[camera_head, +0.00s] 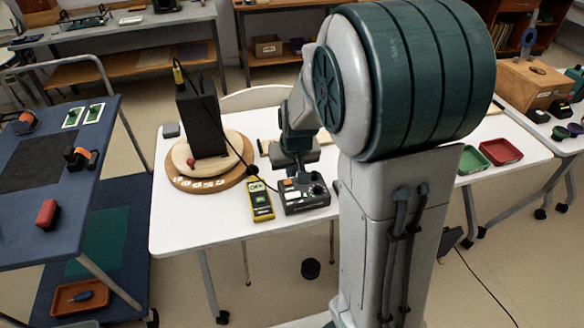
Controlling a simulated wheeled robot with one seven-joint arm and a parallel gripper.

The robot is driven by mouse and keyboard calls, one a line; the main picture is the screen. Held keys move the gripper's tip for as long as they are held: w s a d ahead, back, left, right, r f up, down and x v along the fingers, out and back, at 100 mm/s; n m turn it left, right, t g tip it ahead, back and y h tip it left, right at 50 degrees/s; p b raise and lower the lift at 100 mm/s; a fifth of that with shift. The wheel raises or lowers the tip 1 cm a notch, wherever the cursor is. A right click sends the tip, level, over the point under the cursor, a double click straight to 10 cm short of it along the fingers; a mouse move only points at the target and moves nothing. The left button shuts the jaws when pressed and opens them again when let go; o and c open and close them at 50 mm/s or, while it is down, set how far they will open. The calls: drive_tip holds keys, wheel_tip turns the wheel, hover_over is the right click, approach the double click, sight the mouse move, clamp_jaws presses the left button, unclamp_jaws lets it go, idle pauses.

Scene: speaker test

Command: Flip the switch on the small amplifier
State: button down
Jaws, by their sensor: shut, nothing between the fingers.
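The small amplifier (307,204) is a dark grey box on the white table, right of a yellow multimeter. Its top shows an orange-red patch and dark knobs; I cannot tell which part is the switch. My gripper (301,176) points down over the amplifier's back part and is shut with nothing in it. The fingertips are small and dark against the amplifier, so I cannot tell whether they touch it. My arm hides part of the table behind and to the right of the amplifier.
The yellow multimeter (261,201) lies close left of the amplifier. A tall black panel (203,122) stands on a round wooden board (236,176), with a black cable running toward the amplifier. Green (471,161) and red (501,151) trays sit at right. The table's front left is clear.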

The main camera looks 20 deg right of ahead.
sight(289, 196)
drive_tip(key=x, duration=0.6)
drive_tip(key=s+b+x, duration=0.1)
drive_tip(key=x, duration=0.2)
drive_tip(key=shift+f, duration=0.55)
drive_tip(key=shift+a+f+b, duration=0.1)
drive_tip(key=shift+f+b, duration=0.3)
drive_tip(key=shift+b, duration=0.15)
drive_tip(key=shift+r, duration=0.2)
